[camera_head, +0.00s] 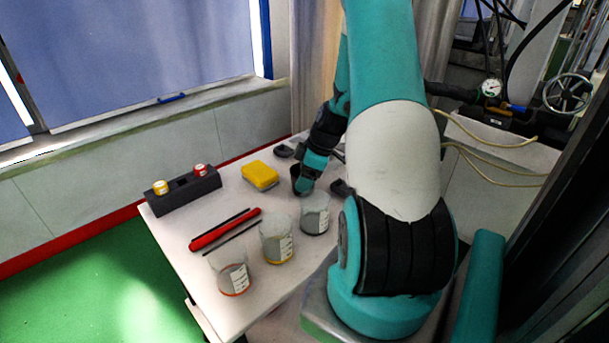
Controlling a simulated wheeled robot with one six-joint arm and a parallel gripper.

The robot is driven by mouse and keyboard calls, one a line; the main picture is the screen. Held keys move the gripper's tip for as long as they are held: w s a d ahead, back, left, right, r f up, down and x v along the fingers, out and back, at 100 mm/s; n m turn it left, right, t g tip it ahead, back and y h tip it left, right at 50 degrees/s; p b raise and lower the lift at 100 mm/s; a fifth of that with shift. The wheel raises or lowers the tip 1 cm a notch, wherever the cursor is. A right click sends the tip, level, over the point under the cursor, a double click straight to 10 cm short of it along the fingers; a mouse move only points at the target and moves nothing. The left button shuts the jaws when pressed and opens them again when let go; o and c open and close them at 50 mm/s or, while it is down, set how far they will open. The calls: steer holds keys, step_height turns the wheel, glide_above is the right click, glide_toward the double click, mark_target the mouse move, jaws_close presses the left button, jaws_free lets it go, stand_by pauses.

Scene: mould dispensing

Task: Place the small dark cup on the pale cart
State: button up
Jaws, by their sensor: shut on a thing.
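The small dark cup (298,186) is at the end of my arm, over the back right part of the pale cart (184,263). My gripper (306,179) is shut on the cup. The fingers are small and partly hidden, and I cannot tell whether the cup touches the cart top.
Clear beakers with orange (233,280), yellow (277,247) and grey (315,222) bands stand along the front. A red tool (225,230), a yellow block (260,176) and a dark rack (183,195) lie left. Dark pieces lie near the gripper. Bare cart top shows between them.

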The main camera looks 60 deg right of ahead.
steer(key=shift+f, duration=0.15)
steer(key=o, duration=1)
steer(key=shift+c, duration=0.2)
